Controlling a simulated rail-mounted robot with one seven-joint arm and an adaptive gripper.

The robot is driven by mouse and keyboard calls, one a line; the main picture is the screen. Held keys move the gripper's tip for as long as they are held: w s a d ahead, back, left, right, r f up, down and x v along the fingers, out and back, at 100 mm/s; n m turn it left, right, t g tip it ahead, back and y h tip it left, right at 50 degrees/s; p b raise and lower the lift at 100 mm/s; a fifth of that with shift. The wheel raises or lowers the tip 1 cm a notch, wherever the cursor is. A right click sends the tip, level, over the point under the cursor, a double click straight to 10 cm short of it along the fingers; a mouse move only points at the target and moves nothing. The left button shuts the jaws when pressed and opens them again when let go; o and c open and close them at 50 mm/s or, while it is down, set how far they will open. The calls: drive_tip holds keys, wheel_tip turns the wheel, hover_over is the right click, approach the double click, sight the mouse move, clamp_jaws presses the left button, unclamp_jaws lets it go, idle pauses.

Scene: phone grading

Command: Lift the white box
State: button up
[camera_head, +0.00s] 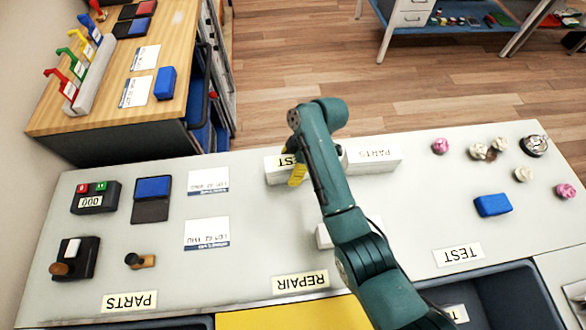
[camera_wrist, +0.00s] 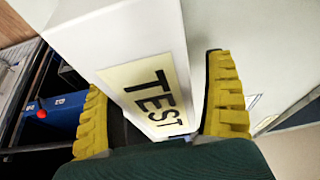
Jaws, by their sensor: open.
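A white box with a TEST label (camera_head: 277,177) stands on the pale worktop, partly hidden by my arm in the head view. In the wrist view the same white box (camera_wrist: 120,40) lies between the yellow fingers, its TEST label facing the camera. My gripper (camera_head: 298,174) is open, with one finger on each side of the box. The wrist view also shows my gripper (camera_wrist: 157,95); a gap shows at the left finger, and contact at the right finger is unclear. A second white box, labelled PARTS (camera_head: 373,161), stands just to the right. A third white box (camera_head: 323,237) is mostly hidden behind my arm.
Dark bins (camera_head: 500,298) line the front edge. A wooden bench (camera_head: 115,95) stands at the upper left.

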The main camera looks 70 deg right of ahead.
drive_tip(key=shift+w+f, duration=0.15)
drive_tip(key=shift+f, duration=0.25)
drive_tip(key=c, duration=1.3)
drive_tip(key=shift+r, duration=0.1)
drive_tip(key=shift+c, duration=0.3)
